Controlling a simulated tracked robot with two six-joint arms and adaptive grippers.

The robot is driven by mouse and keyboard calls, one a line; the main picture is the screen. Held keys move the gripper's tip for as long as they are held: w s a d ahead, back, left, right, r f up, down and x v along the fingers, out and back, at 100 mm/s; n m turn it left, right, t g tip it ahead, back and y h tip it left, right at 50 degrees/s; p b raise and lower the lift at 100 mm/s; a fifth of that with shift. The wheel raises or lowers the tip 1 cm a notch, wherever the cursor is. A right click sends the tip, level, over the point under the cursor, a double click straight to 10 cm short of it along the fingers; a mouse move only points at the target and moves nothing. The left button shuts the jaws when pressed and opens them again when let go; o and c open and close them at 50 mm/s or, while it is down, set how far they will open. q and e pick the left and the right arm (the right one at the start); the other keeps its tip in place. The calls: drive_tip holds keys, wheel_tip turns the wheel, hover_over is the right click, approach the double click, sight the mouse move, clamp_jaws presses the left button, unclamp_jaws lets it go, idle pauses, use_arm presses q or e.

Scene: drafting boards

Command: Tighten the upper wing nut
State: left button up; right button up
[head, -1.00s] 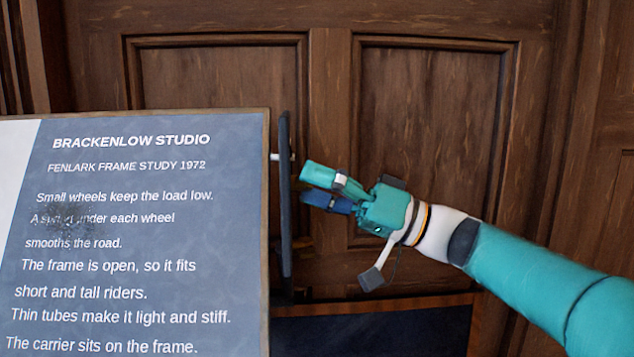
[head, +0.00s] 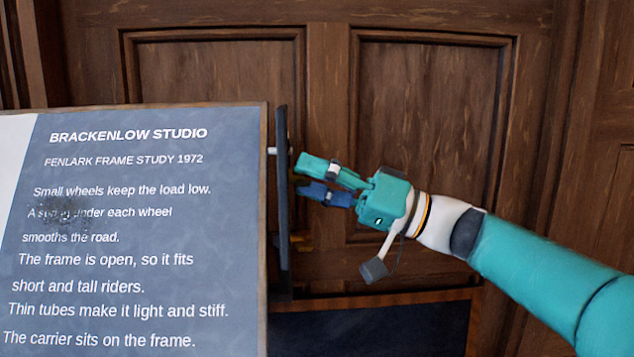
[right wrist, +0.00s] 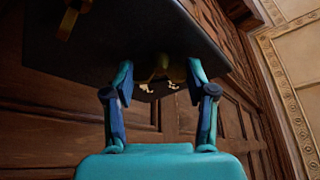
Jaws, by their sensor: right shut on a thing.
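The upper wing nut (right wrist: 160,73) is brass-coloured and sits at the dark clamp plate, between my fingertips in the right wrist view. My right gripper (head: 298,178) is shut on it, with its fingers apart by the nut's width; it also shows in the right wrist view (right wrist: 160,78). In the head view the fingers meet the plate's right side and hide this nut. A second brass wing nut (right wrist: 68,20) stands out from the plate at upper left in the right wrist view. In the head view it shows below my fingers (head: 301,240). My left gripper is not in view.
The dark upright plate (head: 283,215) stands at the right edge of the lettered board (head: 150,265). A short metal rod (head: 272,151) joins them near the top. A panelled wooden wall (head: 430,120) is behind. Right of the plate is free room around my arm.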

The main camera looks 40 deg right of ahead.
drive_tip(key=shift+m+h, duration=0.4)
drive_tip(key=shift+m, duration=0.5)
drive_tip(key=shift+m+h, duration=0.5)
drive_tip(key=shift+m, duration=0.6)
drive_tip(key=m+g+p, duration=0.2)
drive_tip(key=m+g, duration=0.1)
drive_tip(key=m, duration=0.3)
drive_tip(key=m+g+p, duration=0.2)
drive_tip(key=m+p, duration=0.1)
drive_tip(key=m, duration=0.3)
drive_tip(key=m+g+p, duration=0.2)
drive_tip(key=m+g, duration=0.1)
drive_tip(key=m, duration=0.4)
drive_tip(key=shift+w+d+r+g+p, duration=0.1)
drive_tip(key=shift+w+g+p, duration=0.05)
drive_tip(key=shift+g+p, duration=0.15)
drive_tip(key=o, duration=1.2)
drive_tip(key=shift+w+r, duration=0.1)
drive_tip(key=shift+c, duration=0.2)
